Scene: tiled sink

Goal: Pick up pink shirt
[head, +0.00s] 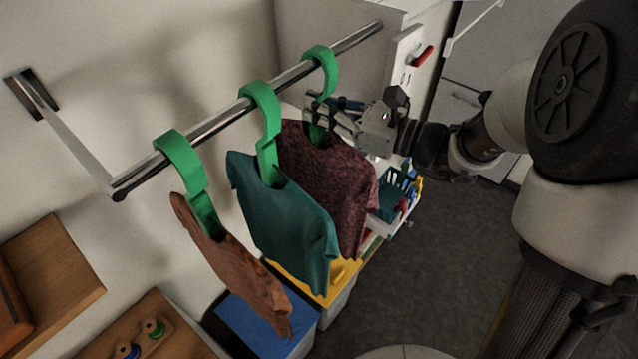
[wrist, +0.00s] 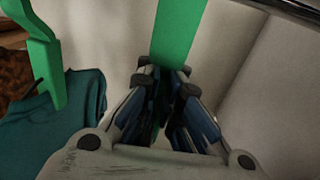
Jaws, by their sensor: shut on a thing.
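The pink shirt (head: 330,180), a dark mottled maroon-pink, hangs on the rail at the far right of the three garments in the head view. Its green hanger (head: 320,62) hooks over the metal rail. My gripper (head: 328,112) is at the hanger's neck, just above the shirt's collar. In the wrist view the fingers (wrist: 164,78) are closed around the green hanger stem (wrist: 180,35). The shirt itself does not show clearly in the wrist view.
A teal shirt (head: 285,215) hangs close beside the pink one, then a brown garment (head: 235,265). The metal rail (head: 220,108) is fixed to the wall. A blue-lidded bin (head: 255,325), a yellow-lidded bin (head: 310,285) and a basket of items (head: 395,200) stand below. Open floor (head: 440,260) lies to the right.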

